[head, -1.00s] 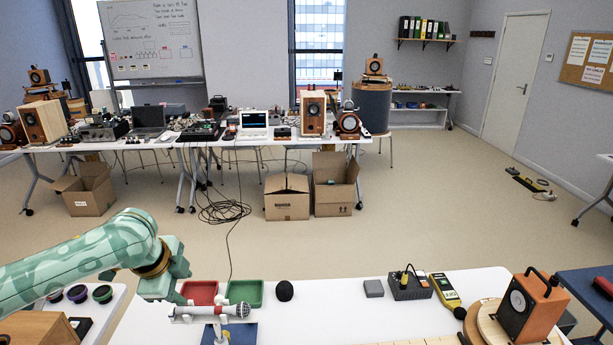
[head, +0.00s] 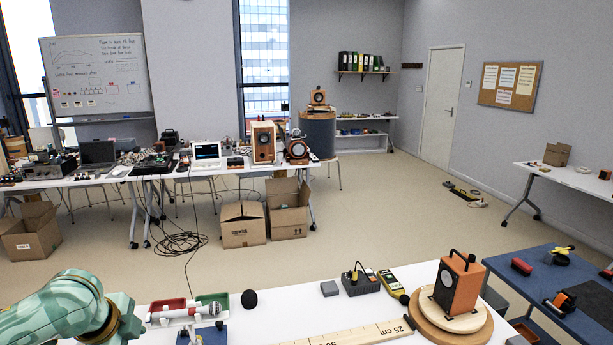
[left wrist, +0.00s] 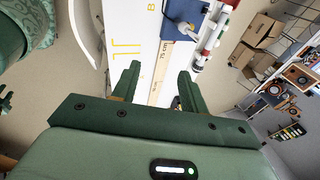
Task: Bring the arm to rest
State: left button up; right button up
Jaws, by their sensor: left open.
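My left arm (head: 65,312) comes in at the bottom left in the head view, with its hand left of a silver-headed microphone (head: 205,309) on a stand. In the left wrist view my left gripper (left wrist: 157,82) is open, its two dark green fingers apart with nothing held between them. Beyond the fingers lies the white table, with the blue base (left wrist: 181,12) of the stand at the top. The gripper appears clear of the microphone. My right gripper is not in view.
Red tray (head: 172,305), green tray (head: 213,297), black foam ball (head: 249,299), grey box (head: 329,288) and wooden ruler (head: 365,334) lie on the table. An orange speaker (head: 459,284) stands on round boards. A blue table (head: 540,279) is at right. Open floor lies beyond.

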pick_arm(q)
jog(key=s+d+f+n+t+h, duration=0.1)
jog(key=s+d+f, duration=0.25)
jog(key=d, duration=0.35)
jog(key=s+d+f+n+t, duration=0.1)
jog(key=s+d+f+t, duration=0.1)
jog(key=s+d+f, duration=0.3)
jog(key=s+a+f+n+g+y, duration=0.1)
jog(key=s+a+n+y, duration=0.55)
jog(key=s+a, duration=0.45)
jog(key=s+d+f+n+g+h+b, duration=0.1)
jog(key=s+d+f+g+h+b, duration=0.15)
jog(key=f, duration=1.35)
jog(key=s+d+f+g+h+b, duration=0.15)
jog(key=s+d+f, duration=0.25)
jog(key=f, duration=1.3)
jog(key=s+f+n+g+h+b, duration=0.1)
jog(key=s+f+n+g+b, duration=0.1)
jog(key=s+f, duration=1.4)
jog(key=shift+s+a+n+b, duration=0.2)
jog(key=shift+s+n+b, duration=0.4)
jog(key=shift+s, duration=0.5)
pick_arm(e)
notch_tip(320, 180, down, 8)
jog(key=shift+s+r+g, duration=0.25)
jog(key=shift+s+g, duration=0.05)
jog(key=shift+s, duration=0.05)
pick_arm(q)
jog(key=shift+m, duration=0.25)
